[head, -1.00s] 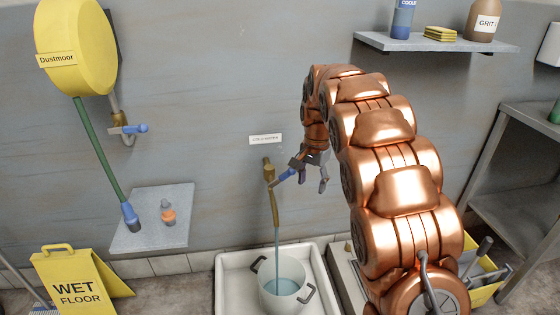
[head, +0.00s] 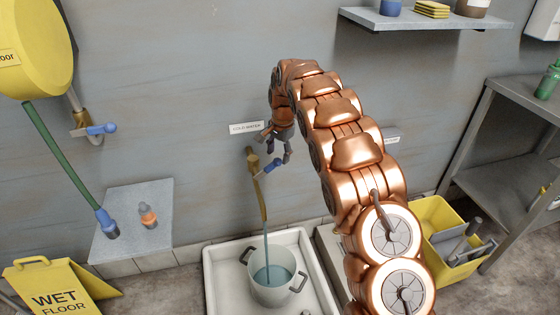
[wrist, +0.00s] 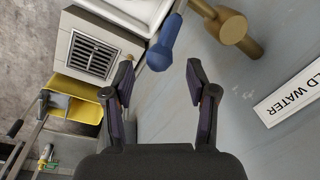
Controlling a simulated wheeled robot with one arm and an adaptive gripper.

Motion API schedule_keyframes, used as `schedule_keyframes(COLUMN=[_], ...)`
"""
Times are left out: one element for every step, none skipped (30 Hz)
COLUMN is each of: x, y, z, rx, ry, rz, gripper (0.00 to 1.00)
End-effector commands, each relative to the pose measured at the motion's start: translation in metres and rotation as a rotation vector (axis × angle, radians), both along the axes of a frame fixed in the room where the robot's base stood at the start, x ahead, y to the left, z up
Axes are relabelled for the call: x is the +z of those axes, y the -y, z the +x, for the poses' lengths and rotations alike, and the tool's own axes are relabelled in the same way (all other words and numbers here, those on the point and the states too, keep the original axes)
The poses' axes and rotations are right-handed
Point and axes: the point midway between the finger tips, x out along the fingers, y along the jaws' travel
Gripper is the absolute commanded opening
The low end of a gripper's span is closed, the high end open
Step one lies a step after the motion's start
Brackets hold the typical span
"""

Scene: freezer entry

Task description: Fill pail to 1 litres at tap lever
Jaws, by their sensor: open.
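A brass tap (head: 254,170) with a blue lever (head: 272,165) sticks out from the wall under a COLD WATER label (head: 246,128). A thin stream runs from its spout into a pale pail (head: 271,291) with dark handles. The pail stands in a white sink (head: 222,278) and holds some bluish water; I cannot read a level. My gripper (head: 276,158) is open and empty, just above the lever. In the wrist view the blue lever (wrist: 163,52) lies beyond and between my open fingertips (wrist: 160,80), with the brass tap (wrist: 238,30) to its right.
A yellow mop bucket (head: 440,222) and a metal rack (head: 480,130) stand at right.

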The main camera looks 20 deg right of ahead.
Motion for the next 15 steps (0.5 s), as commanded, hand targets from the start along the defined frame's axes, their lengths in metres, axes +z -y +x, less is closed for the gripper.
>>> schedule_keyframes(x=[-0.008,-0.013,-0.018,-0.022,-0.026,-0.031,-0.034,-0.036,-0.039,-0.041,-0.042,-0.043,-0.043,-0.043,-0.043], y=[0.0,-0.001,-0.001,-0.001,-0.001,-0.001,-0.001,-0.001,-0.001,-0.001,-0.001,0.0,0.0,0.0,0.0], z=[0.0,0.0,0.001,0.002,0.003,0.003,0.003,0.004,0.004,0.004,0.004,0.004,0.004,0.004,0.004], rx=[0.0,0.001,0.001,0.001,0.0,0.0,0.0,-0.001,-0.001,-0.002,-0.002,-0.002,-0.002,-0.003,-0.003], ry=[-0.005,-0.004,-0.004,-0.002,0.0,0.001,0.001,0.0,0.0,0.0,0.0,0.0,0.0,0.002,0.002], rz=[0.0,-0.001,-0.001,-0.001,-0.001,-0.001,-0.001,-0.001,-0.001,-0.001,-0.001,-0.001,-0.001,-0.001,-0.001], gripper=[0.57,0.57,0.57,0.57,0.57,0.57,0.57,0.57,0.57,0.57,0.57,0.57,0.57,0.57,0.57])
